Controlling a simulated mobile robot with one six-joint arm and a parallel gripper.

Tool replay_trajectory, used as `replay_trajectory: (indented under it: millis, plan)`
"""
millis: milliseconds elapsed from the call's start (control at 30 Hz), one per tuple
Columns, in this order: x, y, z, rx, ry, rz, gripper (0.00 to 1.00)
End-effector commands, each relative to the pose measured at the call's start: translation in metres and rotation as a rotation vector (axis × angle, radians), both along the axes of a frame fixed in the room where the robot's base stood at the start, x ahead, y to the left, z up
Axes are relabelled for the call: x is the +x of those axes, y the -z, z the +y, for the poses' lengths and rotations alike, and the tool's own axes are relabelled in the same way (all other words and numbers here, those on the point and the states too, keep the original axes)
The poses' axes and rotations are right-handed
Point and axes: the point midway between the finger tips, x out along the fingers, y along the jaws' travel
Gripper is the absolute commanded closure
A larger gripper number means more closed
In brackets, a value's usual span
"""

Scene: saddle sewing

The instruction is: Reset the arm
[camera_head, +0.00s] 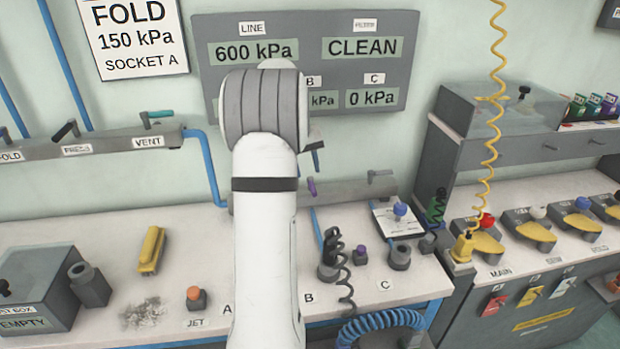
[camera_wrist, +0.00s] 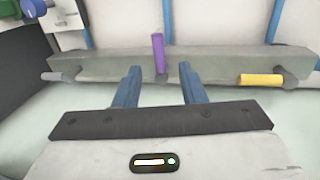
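My gripper (camera_wrist: 156,88) shows in the wrist view with its two blue fingers well apart and nothing between them. Beyond the fingers, a purple upright handle (camera_wrist: 158,53) stands on a grey manifold bar (camera_wrist: 105,66). A yellow handle (camera_wrist: 262,80) sits to the right on the same bar, and a grey one (camera_wrist: 82,77) to the left. In the head view my white arm rises through the middle, in front of the grey gauge panel (camera_head: 300,25). It hides most of the gripper and part of the bench there.
The bench (camera_head: 190,225) holds a yellow brush (camera_head: 151,250), an orange JET button (camera_head: 196,297), a dark box marked EMPTY (camera_head: 38,292) and black coiled cords (camera_head: 340,270). A yellow coiled hose (camera_head: 490,150) hangs at right, before yellow pedals (camera_head: 487,242).

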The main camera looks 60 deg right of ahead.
Motion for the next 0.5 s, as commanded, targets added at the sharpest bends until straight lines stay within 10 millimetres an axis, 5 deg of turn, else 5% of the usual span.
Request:
replay_trajectory:
  millis: [200,500]
  plan:
    - [0.003,-0.017,0.002,-0.001,0.001,-0.001,0.63]
    - [0.002,-0.018,0.002,0.000,0.001,0.000,0.63]
